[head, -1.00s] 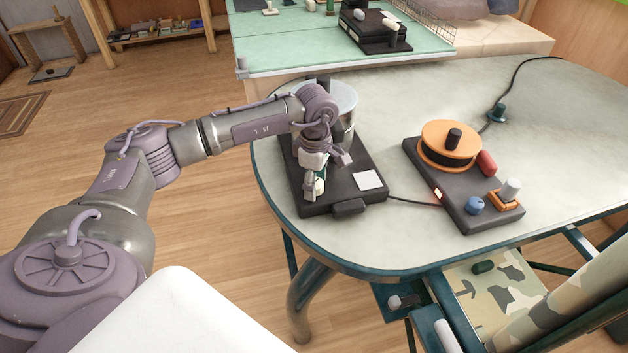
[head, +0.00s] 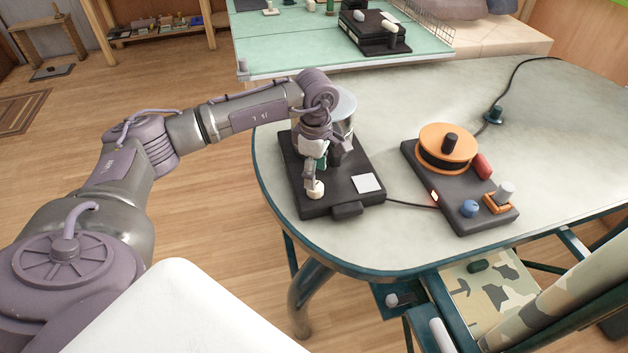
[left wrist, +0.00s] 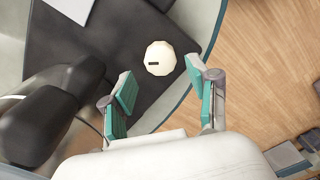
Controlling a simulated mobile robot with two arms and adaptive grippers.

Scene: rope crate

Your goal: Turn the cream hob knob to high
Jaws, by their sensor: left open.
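The cream hob knob (head: 316,189) sits near the front left of the dark hob (head: 335,192). In the left wrist view the knob (left wrist: 160,52) is a faceted cream disc with a short dark mark near its rim. My left gripper (head: 318,172) is above the hob, close to the knob. In the left wrist view its green-padded fingers (left wrist: 160,86) are apart and empty, with the knob just beyond the tips, roughly between them. I cannot tell if a finger touches it. My right gripper is not in view.
A metal pot (head: 343,108) stands on the hob behind my gripper. A dark box with an orange disc (head: 447,146) and blue knob (head: 470,208) is to the right, with a cable (head: 410,202) between. A camouflage-patterned chair (head: 490,285) is at the front.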

